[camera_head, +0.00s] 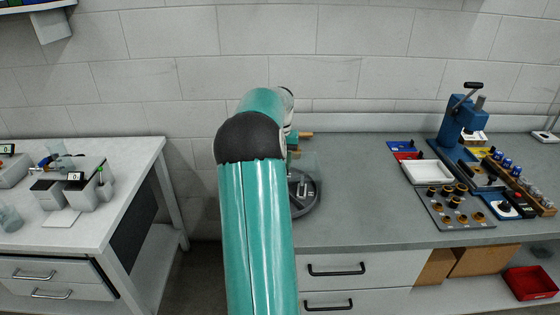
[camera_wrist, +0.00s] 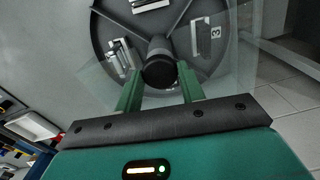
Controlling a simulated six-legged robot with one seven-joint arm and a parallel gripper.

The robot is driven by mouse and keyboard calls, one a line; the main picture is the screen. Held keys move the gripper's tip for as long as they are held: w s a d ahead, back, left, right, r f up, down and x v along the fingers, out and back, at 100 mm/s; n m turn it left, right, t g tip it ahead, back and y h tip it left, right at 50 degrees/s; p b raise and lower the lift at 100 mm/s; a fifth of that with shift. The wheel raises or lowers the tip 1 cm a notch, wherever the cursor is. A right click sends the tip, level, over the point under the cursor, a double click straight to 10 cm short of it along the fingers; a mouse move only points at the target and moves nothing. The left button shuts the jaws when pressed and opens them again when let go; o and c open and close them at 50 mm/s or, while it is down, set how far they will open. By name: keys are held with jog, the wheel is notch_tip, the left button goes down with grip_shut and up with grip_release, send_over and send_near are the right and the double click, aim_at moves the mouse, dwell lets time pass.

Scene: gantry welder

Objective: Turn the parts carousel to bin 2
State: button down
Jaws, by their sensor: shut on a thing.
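The parts carousel is a dark grey round disc with raised dividers. Part of it shows on the bench in the head view (camera_head: 306,207), beside my arm, and it fills the upper middle of the wrist view (camera_wrist: 106,28). A label "3" (camera_wrist: 215,32) shows on its right side; I see no readable "2". Pale metal parts lie between the dividers. My gripper (camera_wrist: 159,69) has its green fingers on either side of the carousel's black round knob (camera_wrist: 158,73) and is shut on it. In the head view my arm hides the gripper and much of the carousel.
A clear panel (camera_wrist: 242,60) stands around the carousel. Right on the bench are a white tray (camera_head: 428,172), a plate of dark-and-yellow round parts (camera_head: 455,207) and a blue press (camera_head: 460,125). A gap separates the left bench (camera_head: 130,160).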

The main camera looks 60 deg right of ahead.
jog(key=shift+n, duration=0.9)
jog(key=c, duration=0.9)
grip_release()
jog(key=shift+o, duration=0.2)
notch_tip(320, 180, up, 14)
jog(key=shift+f, duration=0.1)
